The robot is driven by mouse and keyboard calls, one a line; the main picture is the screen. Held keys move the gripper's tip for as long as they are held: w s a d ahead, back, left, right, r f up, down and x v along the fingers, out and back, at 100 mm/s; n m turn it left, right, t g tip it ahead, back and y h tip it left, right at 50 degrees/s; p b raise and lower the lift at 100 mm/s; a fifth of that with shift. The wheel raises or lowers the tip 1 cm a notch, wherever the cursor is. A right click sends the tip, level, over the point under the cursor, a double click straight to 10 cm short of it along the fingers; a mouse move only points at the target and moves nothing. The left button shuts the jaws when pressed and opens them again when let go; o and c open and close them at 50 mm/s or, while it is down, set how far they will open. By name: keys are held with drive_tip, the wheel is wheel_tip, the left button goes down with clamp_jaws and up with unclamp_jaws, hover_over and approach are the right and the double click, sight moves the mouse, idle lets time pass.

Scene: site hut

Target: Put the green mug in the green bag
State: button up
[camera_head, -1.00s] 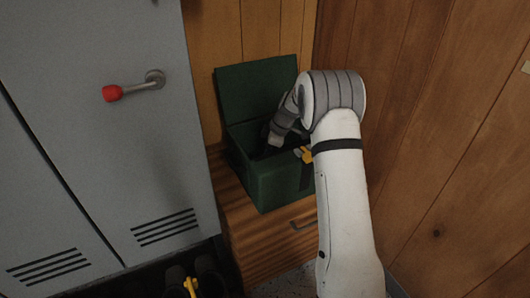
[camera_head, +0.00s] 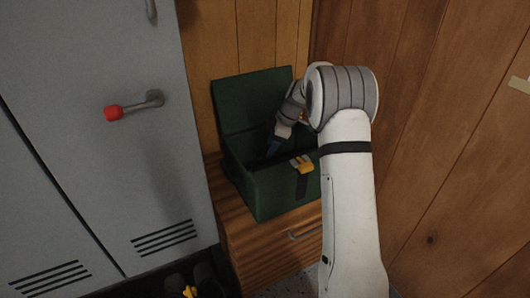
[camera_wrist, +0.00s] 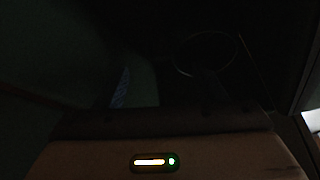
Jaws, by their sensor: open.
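A dark green box-like container (camera_head: 277,195) with a raised lid (camera_head: 250,100) and a yellow clasp (camera_head: 302,165) stands on a wooden drawer unit; it is the only thing here that could be the green bag. My gripper (camera_head: 274,150) points down into its open top, with a bluish finger showing. In the wrist view that bluish finger pad shows at the left. A faint round rim (camera_wrist: 205,54), perhaps a mug's, shows in the dark there, apart from that finger. Its colour cannot be told. No mug shows in the head view.
A grey locker (camera_head: 95,150) with a red-tipped handle (camera_head: 114,112) stands close on the left. Wooden wall panels (camera_head: 440,150) are close on the right. The wooden drawer unit (camera_head: 250,255) is below the container. Dark footwear (camera_head: 208,278) sits at the bottom.

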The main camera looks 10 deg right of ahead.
drive_tip(key=s+r+m+h, duration=0.1)
drive_tip(key=s+r+m, duration=0.4)
drive_tip(key=s, duration=0.5)
drive_tip(key=s+r+m+h, duration=0.1)
drive_tip(key=s+r+m, duration=0.2)
drive_tip(key=s+r, duration=0.55)
drive_tip(key=s+f+m+h, duration=0.2)
drive_tip(key=s+f+m, duration=0.2)
drive_tip(key=s, duration=1.6)
drive_tip(key=m, duration=0.3)
drive_tip(key=shift+d+m+p, duration=0.3)
drive_tip(key=shift+p, duration=0.05)
drive_tip(key=shift+r, duration=0.1)
drive_tip(key=shift+c, duration=0.3)
